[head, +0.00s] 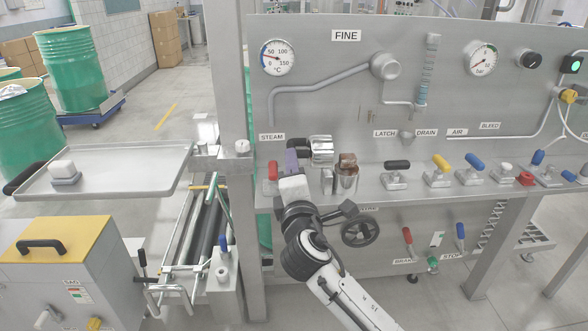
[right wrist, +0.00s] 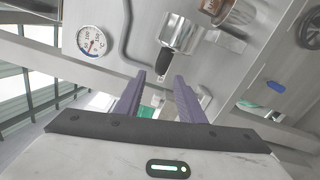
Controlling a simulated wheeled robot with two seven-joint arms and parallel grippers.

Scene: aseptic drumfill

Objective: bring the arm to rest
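My right arm comes in from the lower right in the head view. Its purple-fingered right gripper (head: 291,158) is up at the panel's ledge, just left of a silver cylinder with a black end (head: 320,150). In the right wrist view the two fingers of the right gripper (right wrist: 159,78) stand apart with nothing clearly held between them. The silver cylinder (right wrist: 184,34) and its black stem (right wrist: 164,62) show just beyond the fingertips; I cannot tell if they touch. My left gripper is not in view.
The steel panel (head: 330,75) carries gauges, a pipe and a ledge with several coloured levers. A red lever (head: 273,171) stands close left of the gripper, a brown-topped steel cup (head: 347,172) to its right. A tray (head: 120,160) and a handwheel (head: 361,232) are nearby.

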